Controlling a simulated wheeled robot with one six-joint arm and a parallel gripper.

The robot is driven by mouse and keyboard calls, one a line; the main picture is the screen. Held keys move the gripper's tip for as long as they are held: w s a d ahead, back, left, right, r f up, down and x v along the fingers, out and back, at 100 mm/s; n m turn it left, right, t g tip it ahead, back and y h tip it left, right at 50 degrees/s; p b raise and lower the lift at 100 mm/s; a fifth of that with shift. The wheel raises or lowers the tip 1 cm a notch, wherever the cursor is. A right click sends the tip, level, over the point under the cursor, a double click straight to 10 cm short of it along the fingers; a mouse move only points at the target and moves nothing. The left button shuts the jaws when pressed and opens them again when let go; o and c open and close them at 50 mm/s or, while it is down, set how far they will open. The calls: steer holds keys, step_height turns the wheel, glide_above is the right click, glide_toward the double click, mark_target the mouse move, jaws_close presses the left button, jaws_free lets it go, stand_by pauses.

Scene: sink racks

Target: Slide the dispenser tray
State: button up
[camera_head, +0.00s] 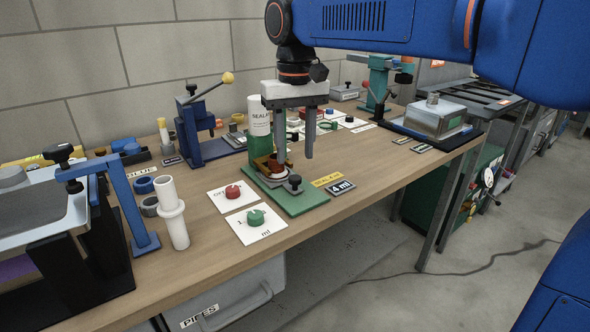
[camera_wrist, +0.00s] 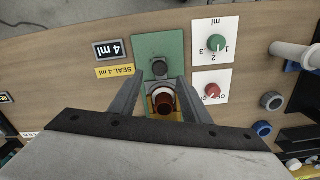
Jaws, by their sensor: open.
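The dispenser has a green base plate (camera_head: 300,202) and a green and white bottle (camera_head: 260,122) labelled SEAL. Its tray (camera_head: 275,177) lies low at the front of the bottle and bears a reddish-brown round piece (camera_wrist: 164,103) in a pale ring. A dark knob (camera_head: 295,181) stands at the front of the tray; it also shows in the wrist view (camera_wrist: 160,68). My gripper (camera_head: 293,158) is open and empty, pointing down above the tray. In the wrist view its fingers (camera_wrist: 158,78) straddle the tray area, with the knob just ahead. Contact with the knob is not visible.
A red dial (camera_head: 233,192) and a green dial (camera_head: 256,217) sit on white cards beside the base. Yellow "SEAL 4 ml" and black "4 ml" labels (camera_head: 341,186) lie on the other side. A white flanged pipe (camera_head: 172,215) and a blue press (camera_head: 195,135) stand leftward. The table's front right is clear.

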mark_target(295, 177)
steer(key=shift+f, duration=2.9)
